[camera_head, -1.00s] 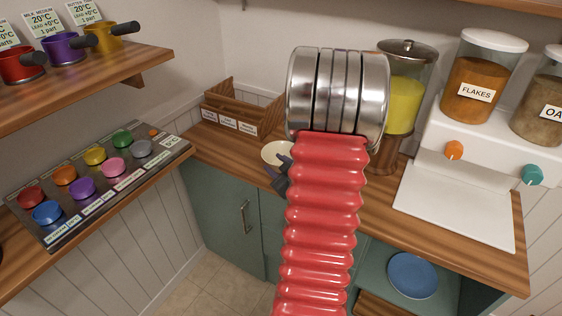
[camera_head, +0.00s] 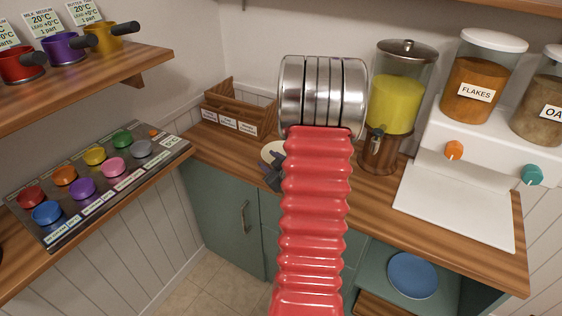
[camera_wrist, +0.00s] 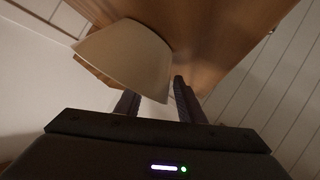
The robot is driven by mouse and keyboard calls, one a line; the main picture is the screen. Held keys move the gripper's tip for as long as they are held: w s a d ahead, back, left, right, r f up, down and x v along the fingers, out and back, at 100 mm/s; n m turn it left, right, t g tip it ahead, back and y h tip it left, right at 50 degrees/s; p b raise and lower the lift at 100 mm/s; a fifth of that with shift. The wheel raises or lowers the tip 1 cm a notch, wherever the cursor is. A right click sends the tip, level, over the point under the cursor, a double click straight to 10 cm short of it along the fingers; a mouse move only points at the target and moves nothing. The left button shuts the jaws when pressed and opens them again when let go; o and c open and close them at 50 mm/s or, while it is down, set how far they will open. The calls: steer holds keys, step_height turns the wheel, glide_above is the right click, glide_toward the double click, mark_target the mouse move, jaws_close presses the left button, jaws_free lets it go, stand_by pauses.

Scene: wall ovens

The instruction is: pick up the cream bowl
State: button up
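The cream bowl (camera_head: 268,150) is on the wooden counter, partly hidden by my red arm in the head view. In the wrist view the bowl (camera_wrist: 128,55) is large at upper left, its lower corner reaching between my fingers. My gripper (camera_head: 274,172) is dark and at the bowl's near side. In the wrist view my gripper (camera_wrist: 157,100) has its two fingers apart, one behind the bowl's edge and one just right of it. I cannot tell whether the fingers touch the bowl.
A wooden box (camera_head: 238,112) with labels stands behind the bowl. A dispenser (camera_head: 393,100) with yellow contents stands to the right, close to my arm. A white machine (camera_head: 460,190) with jars is farther right.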

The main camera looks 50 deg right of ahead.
stand_by(0.3)
jaws_close()
stand_by(0.3)
